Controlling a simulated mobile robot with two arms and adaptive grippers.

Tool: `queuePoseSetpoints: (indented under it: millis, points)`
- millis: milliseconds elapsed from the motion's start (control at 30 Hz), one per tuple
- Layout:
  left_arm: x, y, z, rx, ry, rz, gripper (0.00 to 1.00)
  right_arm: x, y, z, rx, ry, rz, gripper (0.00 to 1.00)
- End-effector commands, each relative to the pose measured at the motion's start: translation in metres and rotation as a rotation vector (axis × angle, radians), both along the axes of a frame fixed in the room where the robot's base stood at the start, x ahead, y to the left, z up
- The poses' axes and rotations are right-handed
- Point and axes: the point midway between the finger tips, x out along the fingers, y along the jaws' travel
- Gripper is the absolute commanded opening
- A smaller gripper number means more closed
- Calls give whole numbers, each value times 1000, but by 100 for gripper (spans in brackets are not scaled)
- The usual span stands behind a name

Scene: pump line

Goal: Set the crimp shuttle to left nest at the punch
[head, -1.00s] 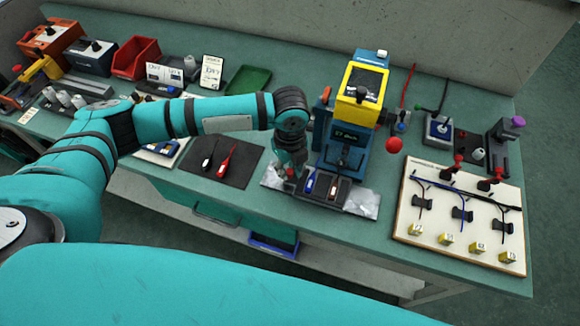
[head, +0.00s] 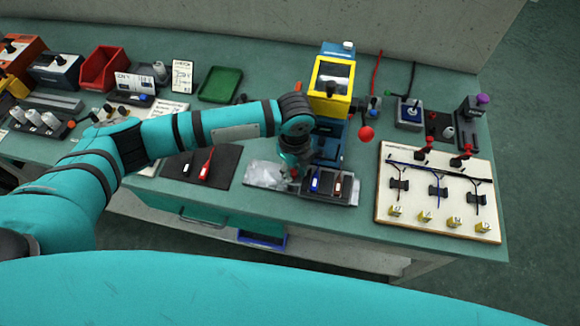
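The crimp shuttle (head: 327,197) is a dark carriage on the bench in front of the blue-and-yellow punch (head: 331,88). A blue piece (head: 315,180) lies in its left nest and a brown-red piece (head: 337,187) in its right nest. A pale, shiny track surface (head: 266,175) shows bare to the left of the shuttle. My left gripper (head: 292,168) points down at the shuttle's left end, by a small red part. Its fingertips are small and partly hidden, so I cannot tell whether they are shut on it. My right gripper is not in view.
A dark mat (head: 222,170) with two probes lies left of the shuttle. A red ball (head: 366,133) sticks out at the punch's right side. A green tray (head: 220,84) and red bin (head: 104,68) are at the back.

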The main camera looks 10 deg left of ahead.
Motion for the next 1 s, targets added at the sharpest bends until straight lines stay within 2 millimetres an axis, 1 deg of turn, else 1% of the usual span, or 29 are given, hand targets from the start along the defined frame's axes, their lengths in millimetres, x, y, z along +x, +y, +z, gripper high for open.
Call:
queuePoseSetpoints:
  millis: [33, 133, 167, 400, 467, 533, 667, 800, 1000]
  points:
    - [0, -3, 1, -6, -2, -4, 29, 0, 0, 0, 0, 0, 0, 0]
    - [0, -2, 1, -4, -1, -3, 42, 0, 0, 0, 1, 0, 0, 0]
    - [0, -2, 1, -3, -1, -3, 43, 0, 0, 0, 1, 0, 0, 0]
    - [0, -1, 1, -1, -1, -2, 43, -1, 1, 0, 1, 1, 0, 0]
    - [0, -1, 3, -1, -2, -2, 43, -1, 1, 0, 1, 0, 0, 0]
    - [0, -1, 10, -3, -2, -2, 43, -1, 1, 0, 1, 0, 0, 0]
    - [1, -1, 32, -2, -3, -3, 43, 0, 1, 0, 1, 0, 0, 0]
    - [1, -2, 63, -2, -5, -4, 43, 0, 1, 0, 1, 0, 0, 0]
    - [0, -2, 100, -2, -3, -4, 43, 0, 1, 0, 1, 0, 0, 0]
